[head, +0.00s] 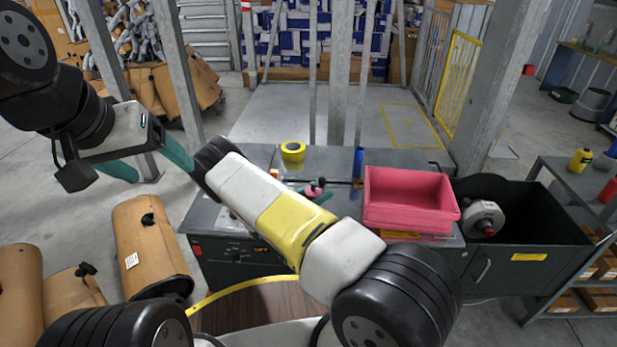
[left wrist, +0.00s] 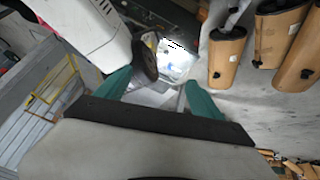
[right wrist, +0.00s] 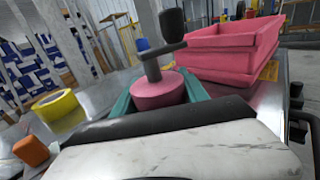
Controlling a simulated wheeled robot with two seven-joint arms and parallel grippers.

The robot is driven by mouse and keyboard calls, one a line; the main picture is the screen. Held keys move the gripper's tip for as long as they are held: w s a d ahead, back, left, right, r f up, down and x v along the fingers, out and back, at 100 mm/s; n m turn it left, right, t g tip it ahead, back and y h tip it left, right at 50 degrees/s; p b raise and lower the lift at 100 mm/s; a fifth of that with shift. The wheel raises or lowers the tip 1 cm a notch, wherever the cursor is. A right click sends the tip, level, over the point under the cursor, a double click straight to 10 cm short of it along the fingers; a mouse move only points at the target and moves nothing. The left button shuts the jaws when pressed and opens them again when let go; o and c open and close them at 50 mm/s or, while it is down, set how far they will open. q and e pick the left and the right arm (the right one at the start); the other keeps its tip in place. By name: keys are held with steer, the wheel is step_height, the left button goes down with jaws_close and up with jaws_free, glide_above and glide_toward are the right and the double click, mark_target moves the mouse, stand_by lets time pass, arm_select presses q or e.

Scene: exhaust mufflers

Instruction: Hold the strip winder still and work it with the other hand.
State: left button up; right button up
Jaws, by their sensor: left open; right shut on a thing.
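The strip winder (right wrist: 160,92) has a round pink body with a dark crank arm and an upright black knob on top. In the right wrist view it stands between the teal fingers of my right gripper (right wrist: 158,84), which is shut on its body. In the head view the winder (head: 315,186) shows small on the grey bench (head: 345,157), partly hidden by my right arm. My left gripper (head: 165,174) is open and empty, up in the air left of the bench and apart from the winder. In the left wrist view nothing is between its fingers (left wrist: 160,82).
A yellow tape roll (head: 293,151) and an orange block (right wrist: 31,151) lie on the bench. A pink bin (head: 410,198) stands at its right. A black bin (head: 545,220) holding a grey part (head: 483,218) is beyond. Brown mufflers (head: 148,245) stand at the left. My right arm crosses in front.

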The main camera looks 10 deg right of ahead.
arm_select(q)
steer(key=shift+w+r, duration=0.1)
steer(key=shift+w, duration=0.1)
steer(key=c, duration=0.6)
steer(key=w+d+r, duration=0.1)
steer(key=w, duration=0.2)
steer(key=w+d+r+g, duration=0.1)
steer(key=w+d, duration=0.1)
steer(key=w, duration=0.2)
steer(key=w+d+r+g, duration=0.1)
steer(key=w+d, duration=0.1)
steer(key=w, duration=0.2)
steer(key=shift+w+d, duration=0.15)
steer(key=shift+d, duration=0.05)
steer(key=shift+c, duration=0.8)
steer(key=n+g+y, duration=0.2)
steer(key=g, duration=0.2)
glide_above(322, 178)
step_height(322, 178, down, 22)
step_height(322, 178, down, 12)
steer(key=shift+r, duration=0.2)
jaws_close()
